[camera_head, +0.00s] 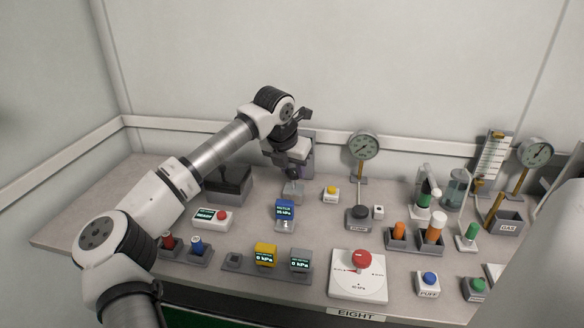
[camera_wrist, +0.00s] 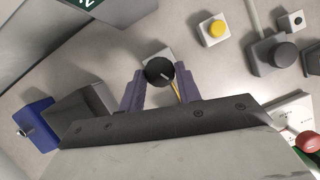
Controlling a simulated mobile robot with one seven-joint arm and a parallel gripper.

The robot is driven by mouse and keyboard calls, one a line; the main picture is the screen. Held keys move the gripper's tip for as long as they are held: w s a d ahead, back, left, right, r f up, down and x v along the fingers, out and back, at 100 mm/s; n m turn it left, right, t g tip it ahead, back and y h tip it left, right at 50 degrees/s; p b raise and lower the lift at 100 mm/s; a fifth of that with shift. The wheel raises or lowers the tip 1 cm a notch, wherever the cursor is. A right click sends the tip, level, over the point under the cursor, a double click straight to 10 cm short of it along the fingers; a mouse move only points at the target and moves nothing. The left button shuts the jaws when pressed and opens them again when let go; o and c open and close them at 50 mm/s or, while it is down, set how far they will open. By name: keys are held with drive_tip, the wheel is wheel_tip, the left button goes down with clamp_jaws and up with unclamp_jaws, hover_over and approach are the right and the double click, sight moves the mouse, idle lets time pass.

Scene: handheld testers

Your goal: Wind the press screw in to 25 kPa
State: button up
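A round black knob (camera_wrist: 160,72) with a thin yellow mark stands on a pale base in the wrist view; it looks like the press screw. My gripper (camera_wrist: 160,75) has its two purple fingers on either side of it. Whether they touch the knob I cannot tell. In the head view my gripper (camera_head: 294,180) points down over the pale base (camera_head: 292,194), and the knob is mostly hidden. A blue tester (camera_head: 285,212) stands in front, its small kPa figure hard to read. A dial gauge (camera_head: 363,147) stands behind to the right.
A yellow button (camera_head: 331,194) and a dark round knob (camera_head: 358,213) are to the right. A READY box with a red button (camera_head: 214,218) is to the left. Yellow (camera_head: 265,254) and grey (camera_head: 299,260) testers read 0 kPa in front. A red-knobbed plate (camera_head: 358,278) is front right.

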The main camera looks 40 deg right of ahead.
drive_tip(key=c, duration=0.4)
drive_tip(key=shift+o, duration=0.2)
